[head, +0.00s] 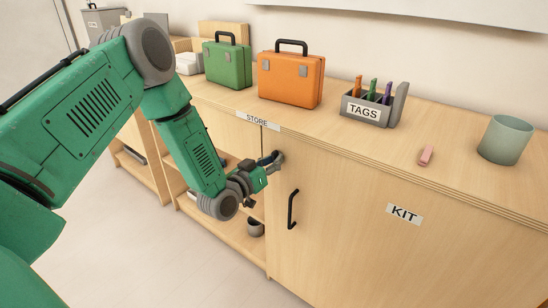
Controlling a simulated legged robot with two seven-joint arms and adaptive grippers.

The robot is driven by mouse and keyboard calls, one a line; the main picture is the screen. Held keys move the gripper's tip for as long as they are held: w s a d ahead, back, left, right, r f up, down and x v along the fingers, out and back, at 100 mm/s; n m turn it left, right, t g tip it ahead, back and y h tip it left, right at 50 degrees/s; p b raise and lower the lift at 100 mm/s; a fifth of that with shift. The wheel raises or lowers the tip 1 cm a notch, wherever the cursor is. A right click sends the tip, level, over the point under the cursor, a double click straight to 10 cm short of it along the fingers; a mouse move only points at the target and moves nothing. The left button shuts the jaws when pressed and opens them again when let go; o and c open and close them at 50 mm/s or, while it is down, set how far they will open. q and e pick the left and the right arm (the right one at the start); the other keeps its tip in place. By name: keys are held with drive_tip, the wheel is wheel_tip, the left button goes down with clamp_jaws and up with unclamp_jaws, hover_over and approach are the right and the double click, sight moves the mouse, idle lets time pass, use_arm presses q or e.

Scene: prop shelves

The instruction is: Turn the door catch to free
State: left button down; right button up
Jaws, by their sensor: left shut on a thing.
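The door catch (278,160) is a small grey fitting at the upper left edge of the cabinet door (345,215), which carries a KIT label. My left gripper (268,166) reaches in from the left and is shut on the catch. The fingers partly hide the catch, so I cannot tell its exact angle. The door lies flush with the cabinet front and looks closed. A black door handle (292,209) sits below the catch, apart from the gripper. My right gripper is not in view.
On the cabinet top stand a green case (227,62), an orange case (291,76), a TAGS holder (368,108), a pink block (426,155) and a grey-green cup (505,139). An open shelf bay with a dark cup (256,228) lies left of the door. The floor in front is clear.

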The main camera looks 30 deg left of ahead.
use_arm(q)
drive_tip(key=shift+s+d+f+m+p, duration=0.1)
drive_tip(key=shift+f+m+p, duration=0.1)
drive_tip(key=shift+m, duration=0.45)
drive_tip(key=shift+f+m+p, duration=0.1)
drive_tip(key=shift+m+p, duration=0.1)
drive_tip(key=shift+m, duration=0.45)
drive_tip(key=c, duration=1.6)
unclamp_jaws()
drive_tip(key=shift+r, duration=0.15)
drive_tip(key=s+a, duration=0.1)
drive_tip(key=s, duration=1)
drive_tip(key=shift+s+a, duration=0.15)
drive_tip(key=shift+s, duration=0.15)
